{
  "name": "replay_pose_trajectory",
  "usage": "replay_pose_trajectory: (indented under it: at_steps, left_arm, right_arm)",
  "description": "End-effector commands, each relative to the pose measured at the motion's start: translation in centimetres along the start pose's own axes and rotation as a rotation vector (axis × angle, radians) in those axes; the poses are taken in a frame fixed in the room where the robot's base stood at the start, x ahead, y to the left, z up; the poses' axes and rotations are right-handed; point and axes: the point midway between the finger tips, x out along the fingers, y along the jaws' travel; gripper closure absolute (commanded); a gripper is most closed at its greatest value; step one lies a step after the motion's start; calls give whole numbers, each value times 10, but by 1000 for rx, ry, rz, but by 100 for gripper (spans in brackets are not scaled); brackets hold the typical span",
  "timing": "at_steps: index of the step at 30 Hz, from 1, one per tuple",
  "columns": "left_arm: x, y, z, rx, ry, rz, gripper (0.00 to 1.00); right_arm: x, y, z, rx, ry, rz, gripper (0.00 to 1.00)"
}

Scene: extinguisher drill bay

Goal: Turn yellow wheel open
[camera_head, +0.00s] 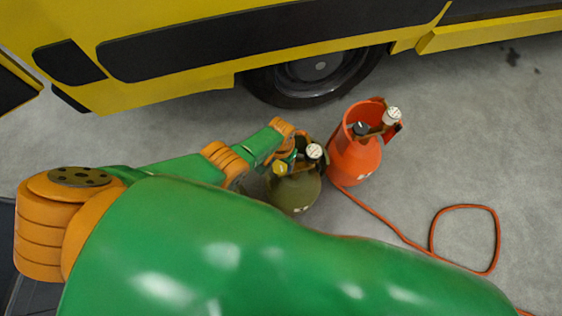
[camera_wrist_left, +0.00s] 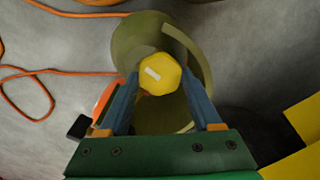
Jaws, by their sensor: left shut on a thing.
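The yellow wheel (camera_head: 281,169) sits on top of an olive-green cylinder (camera_head: 293,194) on the floor. In the left wrist view the wheel (camera_wrist_left: 160,74) is a yellow knob with a pale mark on its face, above the olive cylinder (camera_wrist_left: 128,44). My left gripper (camera_head: 286,161) reaches down to the wheel. In the wrist view its two blue fingers (camera_wrist_left: 160,84) are shut on the wheel, one on each side. A white round gauge (camera_head: 314,151) stands beside the wheel. My right gripper is not in view.
An orange cylinder (camera_head: 355,158) with a black knob (camera_head: 360,128) and white gauge (camera_head: 393,116) stands close on the right. An orange hose (camera_head: 380,217) loops across the floor. A yellow vehicle (camera_head: 190,77) stands behind. The concrete floor at right is mostly clear.

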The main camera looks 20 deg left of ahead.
Motion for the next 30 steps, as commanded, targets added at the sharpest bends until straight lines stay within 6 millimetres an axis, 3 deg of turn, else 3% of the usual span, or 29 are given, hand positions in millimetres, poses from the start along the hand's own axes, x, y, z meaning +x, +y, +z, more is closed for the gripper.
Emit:
replay_pose_trajectory:
  at_steps: [5, 6, 9, 17, 24, 30]
  left_arm:
    - [0, 0, 1, 0, -3, 0, 91]
    - [0, 0, 1, 1, -3, 0, 30]
    - [0, 0, 1, 1, -2, 0, 5]
    - [0, 0, 0, 1, -1, 0, 5]
    - [-53, 0, 0, 1, -1, 0, 5]
    - [-73, -1, 1, 1, -2, -1, 5]
  right_arm:
    - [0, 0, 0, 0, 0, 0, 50]
    - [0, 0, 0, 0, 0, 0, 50]
    - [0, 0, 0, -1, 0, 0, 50]
    - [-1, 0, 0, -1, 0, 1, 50]
    - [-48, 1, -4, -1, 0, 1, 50]
    - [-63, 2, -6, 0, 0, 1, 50]
